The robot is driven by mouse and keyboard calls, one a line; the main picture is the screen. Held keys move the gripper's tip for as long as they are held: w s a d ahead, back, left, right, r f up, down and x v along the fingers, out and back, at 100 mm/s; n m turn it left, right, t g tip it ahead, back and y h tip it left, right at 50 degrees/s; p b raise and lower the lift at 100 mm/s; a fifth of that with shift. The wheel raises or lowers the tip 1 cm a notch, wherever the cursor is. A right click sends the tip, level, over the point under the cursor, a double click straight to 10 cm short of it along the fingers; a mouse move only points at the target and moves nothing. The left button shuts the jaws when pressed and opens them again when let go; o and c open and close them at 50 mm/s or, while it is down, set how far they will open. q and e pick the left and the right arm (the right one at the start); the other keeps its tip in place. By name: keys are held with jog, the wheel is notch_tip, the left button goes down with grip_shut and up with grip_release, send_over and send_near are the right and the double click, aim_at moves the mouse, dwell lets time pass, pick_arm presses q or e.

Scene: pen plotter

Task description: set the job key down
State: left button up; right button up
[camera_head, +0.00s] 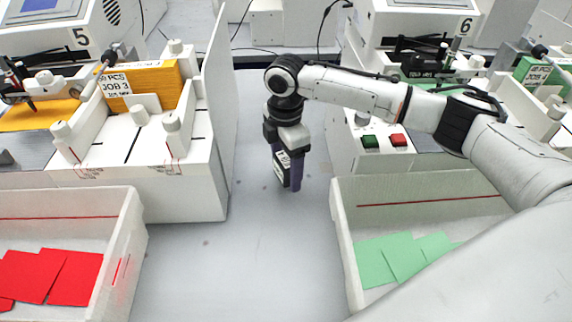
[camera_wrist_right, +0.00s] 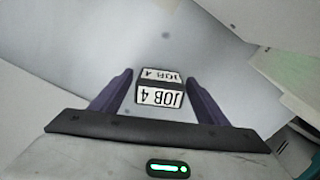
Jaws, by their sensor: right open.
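The job key, a dark block with white "JOB 4" labels (camera_head: 281,170), is in the aisle of grey tabletop between the two plotter stations. In the right wrist view the key (camera_wrist_right: 158,97) lies between the two purple fingers, with gaps on both sides. My right gripper (camera_head: 287,182) points down around the key and is open; it also shows in the right wrist view (camera_wrist_right: 161,77). The key's base is at or very near the tabletop; I cannot tell whether it touches. My left gripper is not in view.
Plotter station 5 (camera_head: 205,188) with a yellow "JOB 3" stack (camera_head: 158,82) stands left. Station 6 with green and red buttons (camera_head: 384,141) stands right. Trays with red cards (camera_head: 75,278) and green cards (camera_head: 405,257) flank the front. The grey tabletop (camera_head: 235,265) between them is clear.

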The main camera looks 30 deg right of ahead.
notch_tip(320, 180, up, 12)
jog(key=shift+r, duration=0.15)
dwell(0.4)
